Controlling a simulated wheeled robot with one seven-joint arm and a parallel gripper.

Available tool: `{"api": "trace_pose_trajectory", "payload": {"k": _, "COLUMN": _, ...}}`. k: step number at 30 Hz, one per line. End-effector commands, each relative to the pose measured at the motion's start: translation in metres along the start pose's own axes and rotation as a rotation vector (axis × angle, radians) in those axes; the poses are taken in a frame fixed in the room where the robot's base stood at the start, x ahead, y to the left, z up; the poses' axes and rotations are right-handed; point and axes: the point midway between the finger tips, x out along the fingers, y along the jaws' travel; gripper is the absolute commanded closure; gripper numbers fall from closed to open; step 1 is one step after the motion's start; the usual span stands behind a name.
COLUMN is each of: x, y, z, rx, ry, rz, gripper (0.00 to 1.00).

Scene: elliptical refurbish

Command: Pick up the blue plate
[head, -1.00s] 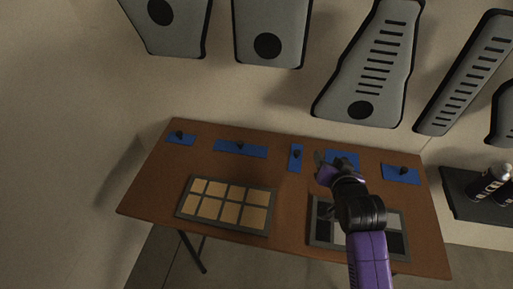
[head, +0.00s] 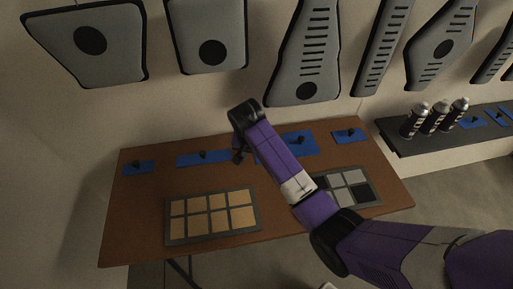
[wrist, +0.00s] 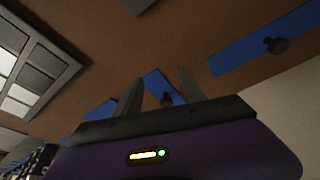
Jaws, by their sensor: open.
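Several blue plates with black knobs lie along the back of the brown table. In the head view one is at far left (head: 148,169), a long one is left of my gripper (head: 186,160), one is right of my forearm (head: 309,147), and one is at far right (head: 342,138). My gripper (head: 238,154) is low over the table, partly hidden by my wrist. In the wrist view, my open fingers (wrist: 158,82) have a blue plate (wrist: 153,81) showing between them, its knob partly hidden behind the gripper body. I cannot tell whether they touch it.
A tray of tan squares (head: 168,222) lies at the front left of the table (head: 135,215). A tray of grey and black squares (head: 349,178) lies at the right, partly behind my arm. Spray cans (head: 436,121) stand on a dark shelf at right. Grey panels (head: 210,25) hang on the wall.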

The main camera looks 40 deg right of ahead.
Motion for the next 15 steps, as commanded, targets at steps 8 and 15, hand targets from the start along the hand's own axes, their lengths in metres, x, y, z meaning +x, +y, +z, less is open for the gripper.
{"api": "trace_pose_trajectory", "payload": {"k": 8, "x": 0.007, "y": 0.000, "z": -0.026, "rx": -0.002, "ry": 0.000, "rz": 0.000, "gripper": 0.53}}
{"api": "trace_pose_trajectory", "payload": {"k": 15, "x": 0.013, "y": 0.000, "z": -0.054, "rx": 0.000, "ry": 0.002, "rz": 0.000, "gripper": 0.53}}
